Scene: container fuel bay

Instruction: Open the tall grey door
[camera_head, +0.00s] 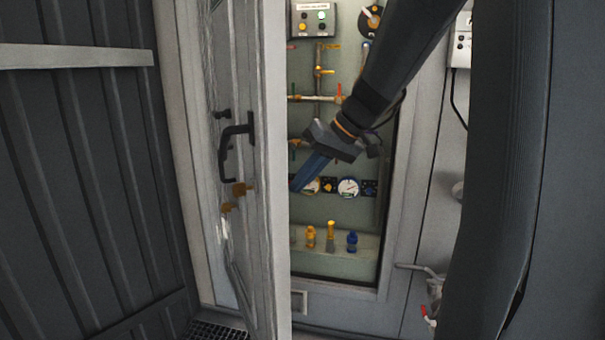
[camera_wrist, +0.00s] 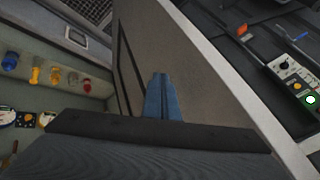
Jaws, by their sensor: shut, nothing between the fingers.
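The tall grey door (camera_head: 265,120) stands ajar in the head view, swung out toward me and seen nearly edge-on. Its dark handle (camera_head: 229,150) is on the face to the left. My gripper (camera_head: 296,187) is shut and empty, with blue fingers, just right of the door's edge, on the inner side. The fingertips partly pass behind the edge in this view. In the wrist view the shut fingers (camera_wrist: 160,78) point at the door's inner face (camera_wrist: 200,55). I cannot tell whether they touch it.
The cabinet interior (camera_head: 340,250) holds gauges, pipes and several coloured fittings (camera_head: 330,237). A control box with a green light (camera_head: 314,20) is at its top. A dark ribbed wall (camera_head: 80,150) stands at left, and a floor grating (camera_head: 215,330) lies below. A pipe valve (camera_head: 432,290) sticks out at right.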

